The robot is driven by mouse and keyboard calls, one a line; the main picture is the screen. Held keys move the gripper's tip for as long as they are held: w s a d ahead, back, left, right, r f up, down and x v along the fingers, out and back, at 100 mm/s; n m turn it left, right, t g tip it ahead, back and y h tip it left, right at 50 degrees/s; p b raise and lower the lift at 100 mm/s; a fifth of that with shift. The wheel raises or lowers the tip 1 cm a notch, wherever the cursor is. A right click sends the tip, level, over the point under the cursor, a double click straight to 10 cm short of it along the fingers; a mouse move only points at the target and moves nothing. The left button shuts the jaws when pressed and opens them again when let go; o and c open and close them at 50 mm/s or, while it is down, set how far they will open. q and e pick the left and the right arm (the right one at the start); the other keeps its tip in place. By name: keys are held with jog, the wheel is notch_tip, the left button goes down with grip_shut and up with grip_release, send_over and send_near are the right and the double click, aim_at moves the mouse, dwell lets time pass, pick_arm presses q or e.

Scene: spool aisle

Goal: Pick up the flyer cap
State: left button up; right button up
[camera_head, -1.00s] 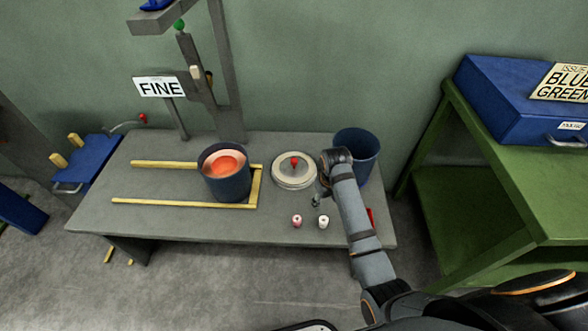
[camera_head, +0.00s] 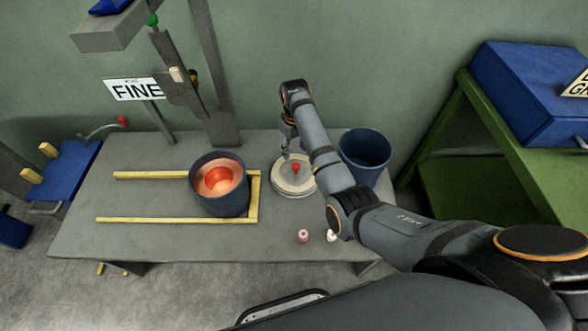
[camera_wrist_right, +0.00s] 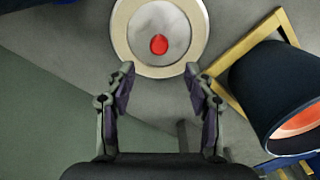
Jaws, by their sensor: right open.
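The flyer cap (camera_head: 291,184) is a round pale disc with a raised rim and a red knob (camera_head: 295,167) at its centre. It lies on the grey bench between two dark blue cans. In the right wrist view the cap (camera_wrist_right: 126,52) is at the top, just beyond the fingertips. My right gripper (camera_head: 287,153) is over the far edge of the cap, partly hidden by its own arm. In the wrist view the right gripper (camera_wrist_right: 160,72) is open, with nothing between its fingers. My left gripper is not in view.
A blue can (camera_head: 220,195) with orange contents stands left of the cap inside a yellow rail frame (camera_head: 160,221). Another blue can (camera_head: 365,158) stands to the right, close to my right arm. Two small bobbins (camera_head: 303,236) sit at the bench's front. A FINE sign (camera_head: 134,90) stands behind.

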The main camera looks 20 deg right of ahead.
send_over(296, 165)
notch_tip(296, 165, down, 4)
jog(key=shift+w+a+f, duration=0.1)
jog(key=shift+f+b, duration=0.45)
jog(key=shift+f, duration=0.45)
notch_tip(296, 165, down, 3)
jog(key=shift+r+b, duration=0.15)
jog(key=shift+b, duration=0.2)
jog(key=shift+f, duration=0.35)
jog(key=shift+c, duration=0.4)
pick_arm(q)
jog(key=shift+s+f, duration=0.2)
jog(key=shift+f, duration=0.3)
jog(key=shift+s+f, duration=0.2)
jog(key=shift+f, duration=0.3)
pick_arm(e)
grip_shut()
